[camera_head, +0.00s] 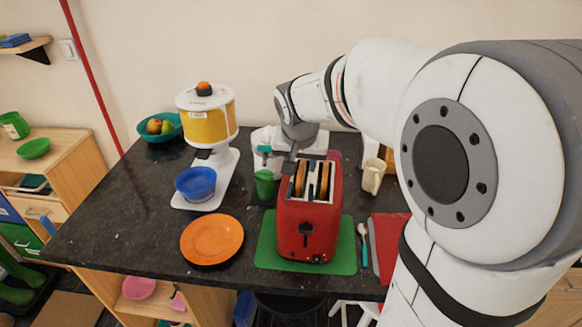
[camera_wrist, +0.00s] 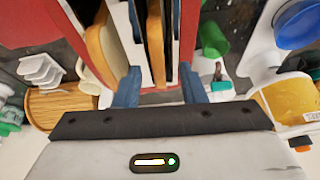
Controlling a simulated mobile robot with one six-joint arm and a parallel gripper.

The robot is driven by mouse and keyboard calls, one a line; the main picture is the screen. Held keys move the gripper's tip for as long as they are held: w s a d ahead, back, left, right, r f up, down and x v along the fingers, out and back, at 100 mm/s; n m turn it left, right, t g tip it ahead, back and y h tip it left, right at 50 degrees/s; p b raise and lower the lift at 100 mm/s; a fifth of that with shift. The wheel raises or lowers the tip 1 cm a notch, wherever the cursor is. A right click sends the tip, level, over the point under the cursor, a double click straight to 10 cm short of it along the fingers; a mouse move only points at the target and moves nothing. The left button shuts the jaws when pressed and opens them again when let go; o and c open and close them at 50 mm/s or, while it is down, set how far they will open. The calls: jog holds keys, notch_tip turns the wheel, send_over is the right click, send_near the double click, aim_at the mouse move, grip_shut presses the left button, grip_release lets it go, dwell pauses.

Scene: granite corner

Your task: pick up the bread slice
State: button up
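A red toaster (camera_head: 308,225) stands on a green mat (camera_head: 265,255) on the dark counter. Bread slices stand upright in its two slots, one on the left (camera_head: 299,180) and one on the right (camera_head: 323,183). In the wrist view, one slice (camera_wrist: 155,40) lies between the lines of my two blue fingers, and another slice (camera_wrist: 98,45) is to the left, outside them. My gripper (camera_wrist: 159,80) is open, with its fingers apart and pointing toward the toaster top. In the head view, my wrist is just behind the toaster, and the fingertips are hard to make out.
An orange plate (camera_head: 212,240) and a blue bowl (camera_head: 196,183) are left of the toaster. A green cup (camera_head: 264,184) stands close behind it. A cream mug (camera_head: 373,177), a spoon (camera_head: 363,245) and a red board (camera_head: 388,238) are to the right. The left counter has bare room.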

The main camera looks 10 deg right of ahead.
jog(key=shift+w+d+f, duration=0.1)
jog(key=shift+w+f, duration=0.05)
jog(key=shift+f, duration=0.3)
grip_shut()
